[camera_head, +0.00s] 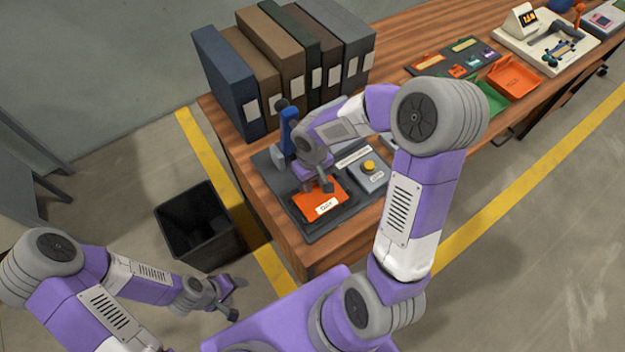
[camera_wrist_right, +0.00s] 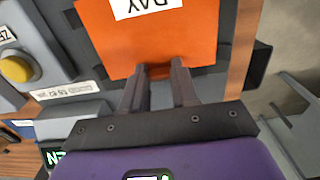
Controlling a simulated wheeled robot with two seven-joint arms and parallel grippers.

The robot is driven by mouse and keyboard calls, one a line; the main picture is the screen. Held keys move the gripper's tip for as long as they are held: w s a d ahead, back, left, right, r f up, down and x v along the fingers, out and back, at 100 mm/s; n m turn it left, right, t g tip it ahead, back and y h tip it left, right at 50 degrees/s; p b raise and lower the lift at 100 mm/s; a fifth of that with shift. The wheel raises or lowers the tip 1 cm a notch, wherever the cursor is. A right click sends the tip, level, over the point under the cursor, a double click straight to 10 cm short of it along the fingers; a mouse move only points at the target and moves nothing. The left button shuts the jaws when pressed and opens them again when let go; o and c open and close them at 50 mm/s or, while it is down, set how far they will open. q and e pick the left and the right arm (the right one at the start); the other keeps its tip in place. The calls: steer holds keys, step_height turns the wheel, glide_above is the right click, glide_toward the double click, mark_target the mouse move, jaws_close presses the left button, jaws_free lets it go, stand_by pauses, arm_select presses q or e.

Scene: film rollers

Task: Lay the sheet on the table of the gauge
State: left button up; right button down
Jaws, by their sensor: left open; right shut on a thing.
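My left gripper (camera_head: 232,299) is open and empty, low at the left, away from the table.
A grey box with a yellow button (camera_head: 369,168) stands right of the orange tray. Several binders (camera_head: 285,65) stand behind. A black bin (camera_head: 200,225) is on the floor. Green and orange trays (camera_head: 515,80) and a white device (camera_head: 550,40) are farther right along the wooden table.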

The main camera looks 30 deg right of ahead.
steer(key=shift+f, duration=0.15)
steer(key=c, duration=0.6)
jaws_free()
steer(key=shift+r, duration=0.4)
steer(key=shift+o, duration=0.8)
steer(key=shift+r+p, duration=0.3)
steer(key=shift+p, duration=0.15)
steer(key=shift+r+p, duration=2.2)
steer(key=shift+r, duration=0.65)
